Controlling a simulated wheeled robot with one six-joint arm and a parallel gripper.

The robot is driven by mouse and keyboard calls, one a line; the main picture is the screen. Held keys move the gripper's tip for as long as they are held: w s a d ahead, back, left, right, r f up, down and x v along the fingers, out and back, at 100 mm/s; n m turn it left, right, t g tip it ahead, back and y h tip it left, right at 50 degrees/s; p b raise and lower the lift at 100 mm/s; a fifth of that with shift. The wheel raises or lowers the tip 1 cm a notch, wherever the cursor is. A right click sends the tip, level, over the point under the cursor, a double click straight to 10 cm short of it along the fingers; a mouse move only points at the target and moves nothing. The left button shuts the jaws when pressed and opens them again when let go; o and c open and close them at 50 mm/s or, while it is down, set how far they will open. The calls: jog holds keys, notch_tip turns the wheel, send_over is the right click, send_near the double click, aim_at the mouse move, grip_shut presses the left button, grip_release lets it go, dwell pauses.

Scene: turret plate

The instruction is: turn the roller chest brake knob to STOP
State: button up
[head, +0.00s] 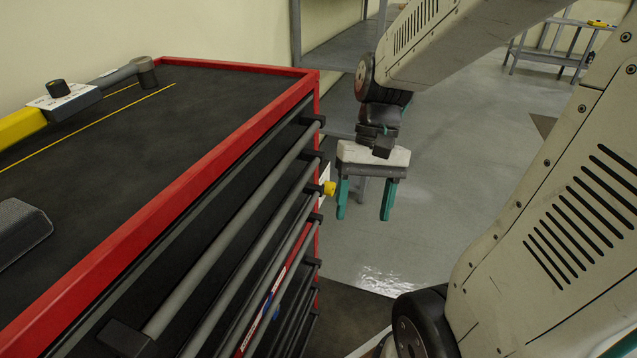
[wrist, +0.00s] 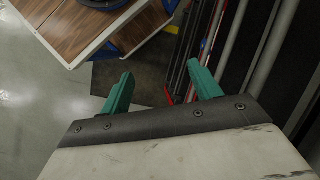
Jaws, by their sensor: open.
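The roller chest (head: 192,180) is red-rimmed with a black top and long grey drawer handles, at the left of the head view. A small yellow knob (head: 329,188) sticks out at its right end, with a white plate (head: 324,172) partly showing behind it. Any marking there is too small to read. My gripper (head: 364,208) has two green fingers pointing down, apart and empty, just right of the yellow knob and not touching it. In the wrist view the open fingers (wrist: 160,75) show beside the chest's drawer front (wrist: 262,50); I cannot make out the knob there.
On the chest top lie a yellow-and-grey tool (head: 22,125), a black knob (head: 57,88) on a white plate, and a dark grey block (head: 20,232). A wood-topped cart (wrist: 75,30) stands beyond the fingers in the wrist view. Grey floor (head: 440,200) is clear right of my gripper.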

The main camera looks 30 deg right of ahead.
jog(key=w+d+f+m+y, duration=0.3)
jog(key=w+f+m+y, duration=0.3)
jog(key=w+f, duration=0.15)
jog(key=m+t+y, duration=0.2)
jog(key=m+t, duration=1.4)
jog(key=m, duration=0.1)
send_near(329, 189)
notch_tip(329, 189, down, 2)
jog(key=w+a+t, duration=0.1)
jog(key=w+a, duration=0.3)
jog(key=w, duration=0.3)
jog(key=shift+w+a+m, duration=0.2)
jog(key=shift+w+m, duration=0.1)
jog(key=shift+r, duration=0.1)
jog(key=c, duration=1)
